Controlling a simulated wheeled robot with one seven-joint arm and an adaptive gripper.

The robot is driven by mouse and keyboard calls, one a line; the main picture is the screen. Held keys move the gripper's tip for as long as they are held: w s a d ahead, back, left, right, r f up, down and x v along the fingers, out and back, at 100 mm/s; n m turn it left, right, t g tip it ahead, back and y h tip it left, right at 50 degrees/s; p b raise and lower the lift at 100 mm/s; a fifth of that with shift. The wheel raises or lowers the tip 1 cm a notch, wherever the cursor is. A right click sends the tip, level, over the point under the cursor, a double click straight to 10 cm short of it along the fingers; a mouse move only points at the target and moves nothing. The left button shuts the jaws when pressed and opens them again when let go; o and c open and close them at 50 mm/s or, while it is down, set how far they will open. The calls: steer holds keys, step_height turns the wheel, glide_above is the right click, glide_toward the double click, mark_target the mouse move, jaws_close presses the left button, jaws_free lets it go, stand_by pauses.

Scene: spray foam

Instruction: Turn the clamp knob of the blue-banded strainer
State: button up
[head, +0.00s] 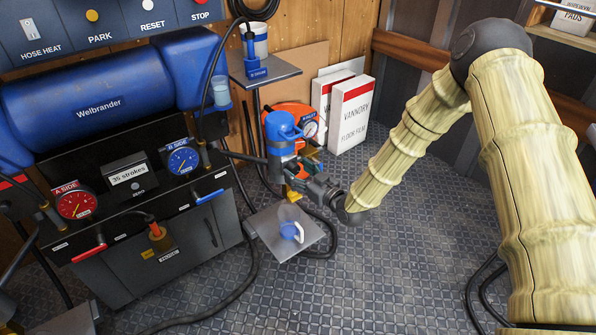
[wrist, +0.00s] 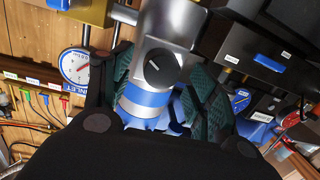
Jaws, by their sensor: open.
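The blue-banded strainer (head: 283,148) stands beside the proportioner, with a blue top and a grey metal body. In the wrist view its grey body (wrist: 170,30) and blue-and-white band (wrist: 146,100) fill the middle. A dark round slotted piece (wrist: 160,70) sits on the body's face; I cannot tell whether it is the clamp knob. My gripper (head: 300,180) is at the strainer's lower right in the head view. In the wrist view my gripper (wrist: 163,84) is open, with green-padded fingers on either side of the strainer. Contact cannot be told; the wrist housing hides the lower part.
An inlet gauge (wrist: 76,66) is close to the left finger in the wrist view. A small plate (head: 272,240) with a blue-and-white item is below the strainer. The black proportioner cabinet (head: 205,225) stands left, boxes (head: 350,113) behind. Open floor (head: 400,260) lies in front.

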steer(key=f+v, duration=0.1)
steer(key=v, duration=0.9)
steer(key=shift+s+d+r, duration=0.2)
steer(key=shift+d+r, duration=0.1)
steer(key=shift+r, duration=0.2)
steer(key=s+d+f+m+g+h, duration=0.2)
steer(key=s+d+f+g+h, duration=0.1)
steer(key=s+f, duration=0.55)
steer(key=s+d+f+m+g+h, duration=0.2)
steer(key=s+f+h, duration=0.1)
steer(key=s+f, duration=0.6)
steer(key=s+d+f+m+g+h, duration=0.2)
steer(key=s+d+f+g, duration=0.1)
steer(key=s, duration=0.5)
steer(key=s+d+f+m+g+h, duration=0.15)
steer(key=s+d, duration=0.25)
steer(key=s, duration=0.5)
steer(key=s+d+f+m+g+h, duration=0.1)
steer(key=s+d+f+g, duration=0.25)
steer(key=s, duration=0.45)
step_height(320, 180, up, 23)
steer(key=p, duration=2.2)
steer(key=shift+a+f+p, duration=0.15)
steer(key=shift+a+p, duration=0.1)
steer(key=shift+p, duration=0.1)
